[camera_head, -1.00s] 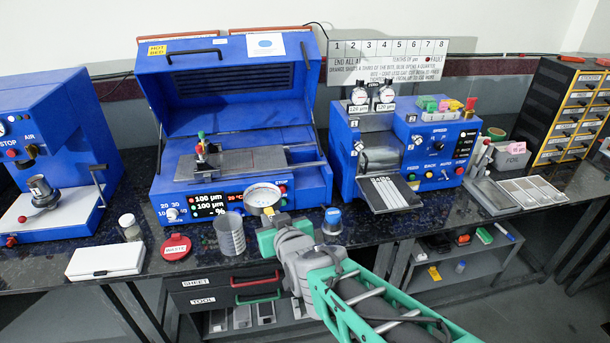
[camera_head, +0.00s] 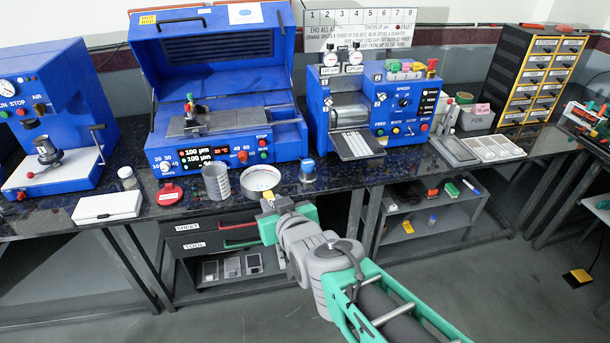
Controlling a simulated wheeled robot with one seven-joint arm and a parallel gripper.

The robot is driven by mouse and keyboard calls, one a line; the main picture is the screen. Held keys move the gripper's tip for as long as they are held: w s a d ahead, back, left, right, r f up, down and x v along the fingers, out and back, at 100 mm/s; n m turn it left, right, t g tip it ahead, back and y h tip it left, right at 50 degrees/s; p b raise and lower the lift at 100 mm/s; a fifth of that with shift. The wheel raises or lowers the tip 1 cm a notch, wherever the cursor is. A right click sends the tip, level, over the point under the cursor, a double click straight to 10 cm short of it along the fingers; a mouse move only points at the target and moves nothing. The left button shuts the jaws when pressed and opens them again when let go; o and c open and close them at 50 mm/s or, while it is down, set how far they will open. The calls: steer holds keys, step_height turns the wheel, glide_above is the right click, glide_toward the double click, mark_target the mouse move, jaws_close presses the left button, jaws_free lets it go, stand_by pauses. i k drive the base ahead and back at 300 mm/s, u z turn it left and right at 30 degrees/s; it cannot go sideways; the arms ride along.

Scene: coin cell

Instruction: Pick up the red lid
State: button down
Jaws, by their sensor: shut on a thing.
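The red lid (camera_head: 169,193), with a white label, is at the front of the dark bench, between a white box and a grey ribbed cup. My gripper (camera_head: 268,202) is to its right, near the bench's front edge, and apart from it. My gripper is shut on a round, pale-faced, dish-like thing with a metal rim (camera_head: 262,178). The fingertips are small and partly hidden, so the exact grip is unclear.
The white box (camera_head: 107,206) is left of the lid, with a small jar (camera_head: 127,178) behind it. The ribbed cup (camera_head: 216,182) stands between lid and gripper. A blue-capped jar (camera_head: 307,170) is to the right. Blue machines (camera_head: 225,110) fill the bench behind.

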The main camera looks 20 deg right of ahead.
mark_target(170, 194)
steer(key=u, duration=0.65)
steer(key=i, duration=1.1)
steer(key=z, duration=0.45)
